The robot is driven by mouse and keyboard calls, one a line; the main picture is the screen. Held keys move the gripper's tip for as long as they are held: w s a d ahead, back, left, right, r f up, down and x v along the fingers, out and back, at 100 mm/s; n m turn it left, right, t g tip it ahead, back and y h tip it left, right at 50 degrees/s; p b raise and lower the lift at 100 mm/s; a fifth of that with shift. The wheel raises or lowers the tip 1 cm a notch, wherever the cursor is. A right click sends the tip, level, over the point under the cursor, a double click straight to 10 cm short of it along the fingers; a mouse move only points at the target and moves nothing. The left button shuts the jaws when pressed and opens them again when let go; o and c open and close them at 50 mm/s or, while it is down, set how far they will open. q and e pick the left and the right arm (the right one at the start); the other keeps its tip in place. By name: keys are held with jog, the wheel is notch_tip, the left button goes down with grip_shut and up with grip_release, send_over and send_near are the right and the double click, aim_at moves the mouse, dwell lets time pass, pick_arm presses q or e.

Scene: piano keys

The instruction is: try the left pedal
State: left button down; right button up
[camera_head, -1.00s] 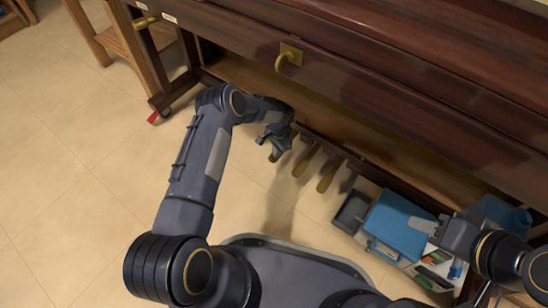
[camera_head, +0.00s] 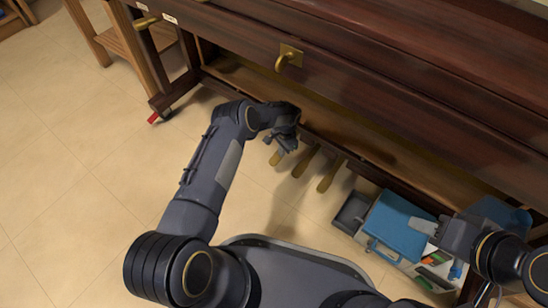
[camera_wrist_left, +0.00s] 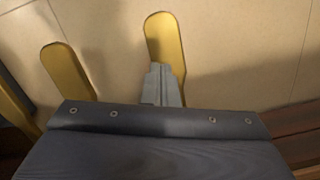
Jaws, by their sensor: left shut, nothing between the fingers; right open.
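Three brass pedals stick out from under the brown piano. The left pedal (camera_head: 277,158) shows its rounded front end just below my left gripper (camera_head: 287,145); its back is hidden by the hand. The middle pedal (camera_head: 305,162) and right pedal (camera_head: 330,176) are clear of it. In the left wrist view, the shut, empty fingers (camera_wrist_left: 161,86) lie over the left pedal (camera_wrist_left: 165,40); I cannot tell whether they touch. The middle pedal (camera_wrist_left: 68,72) is left of them. My right gripper (camera_head: 426,227) is open beside a blue case.
The blue case (camera_head: 396,222) and a dark tray (camera_head: 352,212) stand on the floor at the right. The piano's front (camera_head: 380,80) overhangs the pedals. A wooden stool (camera_head: 125,50) is at the upper left. The tiled floor (camera_head: 90,180) at left is free.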

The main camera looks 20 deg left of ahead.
pick_arm(q)
jog(key=shift+d, duration=0.1)
notch_tip(320, 180, up, 8)
jog(key=p, duration=0.3)
jog(key=shift+w+d, duration=0.15)
jog(key=shift+w, duration=0.2)
jog(key=shift+f, duration=0.1)
dwell(0.6)
